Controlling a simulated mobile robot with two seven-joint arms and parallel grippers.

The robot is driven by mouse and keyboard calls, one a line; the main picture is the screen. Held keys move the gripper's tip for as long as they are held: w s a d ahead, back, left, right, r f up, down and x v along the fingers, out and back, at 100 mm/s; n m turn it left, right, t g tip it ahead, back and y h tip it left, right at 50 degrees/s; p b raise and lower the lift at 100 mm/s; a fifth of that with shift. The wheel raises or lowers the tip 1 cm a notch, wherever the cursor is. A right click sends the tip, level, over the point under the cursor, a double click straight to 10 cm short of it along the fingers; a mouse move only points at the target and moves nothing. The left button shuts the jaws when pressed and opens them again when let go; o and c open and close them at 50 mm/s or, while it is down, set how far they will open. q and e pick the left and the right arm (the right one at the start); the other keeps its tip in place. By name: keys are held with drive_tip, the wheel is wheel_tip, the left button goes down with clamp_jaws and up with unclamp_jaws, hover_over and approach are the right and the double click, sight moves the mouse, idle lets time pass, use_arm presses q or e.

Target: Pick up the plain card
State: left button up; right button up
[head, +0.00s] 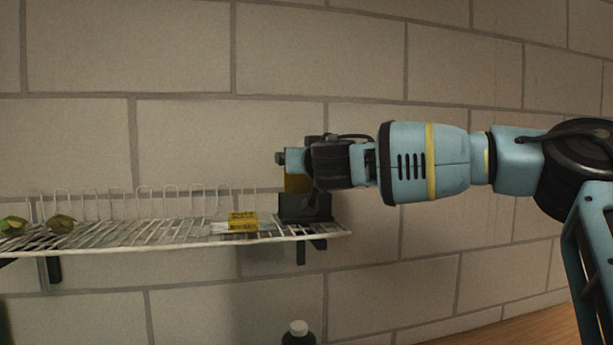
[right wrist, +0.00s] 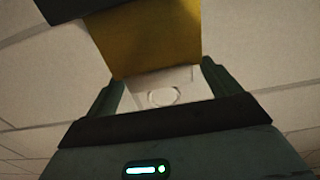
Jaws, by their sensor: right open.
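A plain ochre-yellow card (head: 298,184) stands upright in a dark block (head: 305,208) at the right end of the wire shelf. My right gripper (head: 292,160) is at the card's upper part and hides some of it. In the right wrist view the card (right wrist: 150,38) shows as a flat, unmarked panel reaching down between the fingertips of my open right gripper (right wrist: 160,74). I cannot tell whether the fingers touch it. The dark block (right wrist: 75,8) shows at the top left there. My left gripper is not in view.
The white wire shelf (head: 150,232) is fixed to a block wall. A printed yellow box or label (head: 243,222) lies left of the dark block. Greenish leafy items (head: 60,223) sit at the far left. A white-capped dark bottle (head: 298,334) stands below.

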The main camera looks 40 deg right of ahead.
drive_tip(key=c, duration=1)
drive_tip(key=shift+c, duration=0.2)
